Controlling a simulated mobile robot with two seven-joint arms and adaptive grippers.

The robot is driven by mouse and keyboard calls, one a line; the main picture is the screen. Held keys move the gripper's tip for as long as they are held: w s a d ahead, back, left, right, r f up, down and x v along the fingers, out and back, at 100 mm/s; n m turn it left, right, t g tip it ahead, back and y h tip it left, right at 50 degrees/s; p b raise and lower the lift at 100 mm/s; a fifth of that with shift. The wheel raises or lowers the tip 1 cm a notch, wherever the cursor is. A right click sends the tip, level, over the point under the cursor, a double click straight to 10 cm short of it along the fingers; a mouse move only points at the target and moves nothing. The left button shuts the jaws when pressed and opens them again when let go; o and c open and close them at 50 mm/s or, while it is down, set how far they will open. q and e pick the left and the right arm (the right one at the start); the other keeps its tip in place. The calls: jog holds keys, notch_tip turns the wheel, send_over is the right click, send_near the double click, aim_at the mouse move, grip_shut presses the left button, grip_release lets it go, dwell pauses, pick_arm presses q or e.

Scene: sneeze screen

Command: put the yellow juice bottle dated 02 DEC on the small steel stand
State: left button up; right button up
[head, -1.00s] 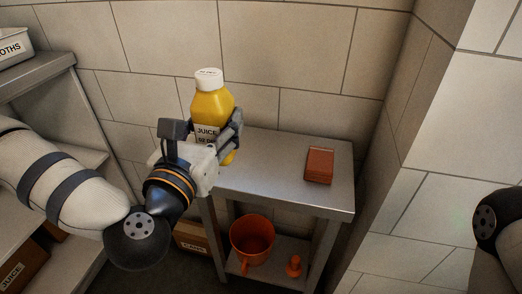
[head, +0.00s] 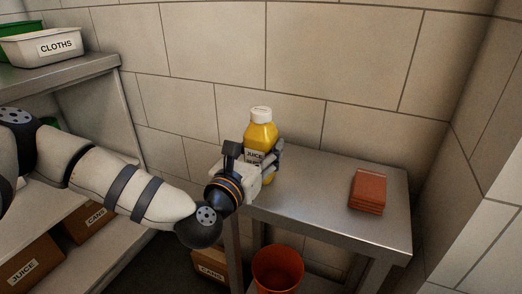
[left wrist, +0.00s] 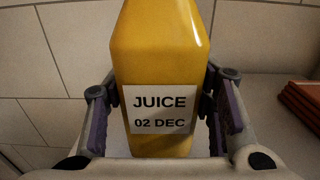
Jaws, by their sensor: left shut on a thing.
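The yellow juice bottle (head: 262,136) with a white cap is upright in my left gripper (head: 268,162). In the left wrist view, the bottle (left wrist: 160,60) has a white label reading JUICE 02 DEC, and the fingers of my left gripper (left wrist: 163,115) are closed on its two sides. The small steel stand (head: 320,195) is against the wall. The bottle is at the stand's left back part; whether its base touches the top cannot be told, as the gripper hides part of it. My right gripper is not in view.
An orange bucket (head: 278,270) is beneath the stand top. At left are shelves with a CLOTHS bin (head: 42,46) and cardboard boxes (head: 35,262). The middle of the stand top is clear.

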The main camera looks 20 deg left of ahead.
pick_arm(q)
jog(key=o, duration=1.5)
jog(key=shift+f, duration=0.1)
jog(key=shift+r, duration=0.25)
jog(key=s, duration=1.2)
jog(key=shift+a, duration=0.15)
jog(key=shift+f, duration=0.1)
